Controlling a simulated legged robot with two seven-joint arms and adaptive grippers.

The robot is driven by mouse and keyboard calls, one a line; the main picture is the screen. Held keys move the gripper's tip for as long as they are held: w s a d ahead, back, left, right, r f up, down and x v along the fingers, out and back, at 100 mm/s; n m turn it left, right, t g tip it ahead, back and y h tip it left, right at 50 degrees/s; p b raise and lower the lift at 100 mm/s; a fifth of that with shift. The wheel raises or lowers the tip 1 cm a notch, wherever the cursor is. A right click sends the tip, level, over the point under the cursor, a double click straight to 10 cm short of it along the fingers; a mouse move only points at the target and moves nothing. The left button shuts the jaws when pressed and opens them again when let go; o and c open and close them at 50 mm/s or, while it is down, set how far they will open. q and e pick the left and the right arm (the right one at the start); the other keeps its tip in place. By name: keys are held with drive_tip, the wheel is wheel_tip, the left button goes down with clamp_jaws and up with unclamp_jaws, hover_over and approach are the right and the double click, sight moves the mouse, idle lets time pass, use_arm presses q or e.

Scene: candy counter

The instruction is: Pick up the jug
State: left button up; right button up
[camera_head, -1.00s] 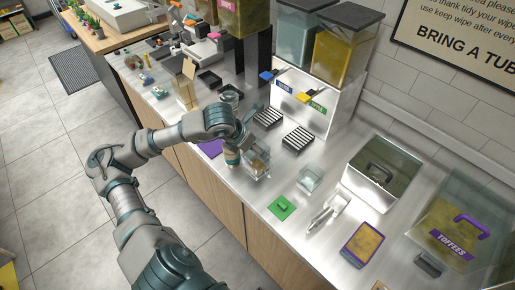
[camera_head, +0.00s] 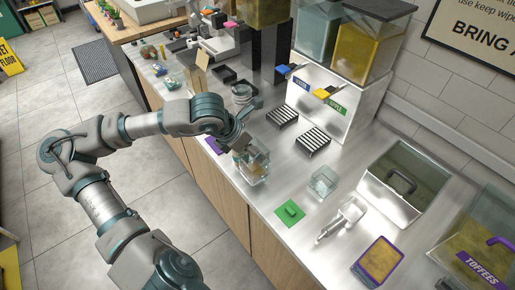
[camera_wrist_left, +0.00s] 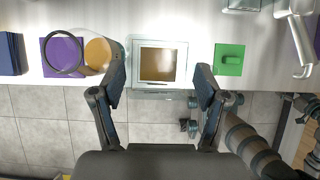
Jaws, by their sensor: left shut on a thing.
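A clear square container (camera_head: 258,168) with amber contents stands near the counter's front edge. In the left wrist view the square container (camera_wrist_left: 160,64) is upright and lies between my two fingers. My left gripper (camera_wrist_left: 160,80) has its fingers apart at the container's width, one on each side; the contact itself is hard to see. In the head view my left gripper (camera_head: 243,148) partly covers this spot. A clear round vessel with a dark rim, looking like the jug (camera_wrist_left: 66,40), stands left of the container, beside my left finger. My right gripper is not in view.
A small clear pot (camera_head: 323,182), black striped grates (camera_head: 314,140), a metal scoop (camera_head: 345,218) and a lidded bin (camera_head: 403,185) stand further right. Dispensers (camera_head: 365,50) rise behind.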

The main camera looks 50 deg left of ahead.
use_arm(q)
drive_tip(key=s+a+r+b, duration=0.1)
drive_tip(key=s+a, duration=0.1)
drive_tip(key=s, duration=0.8)
drive_tip(key=shift+s+a, duration=0.3)
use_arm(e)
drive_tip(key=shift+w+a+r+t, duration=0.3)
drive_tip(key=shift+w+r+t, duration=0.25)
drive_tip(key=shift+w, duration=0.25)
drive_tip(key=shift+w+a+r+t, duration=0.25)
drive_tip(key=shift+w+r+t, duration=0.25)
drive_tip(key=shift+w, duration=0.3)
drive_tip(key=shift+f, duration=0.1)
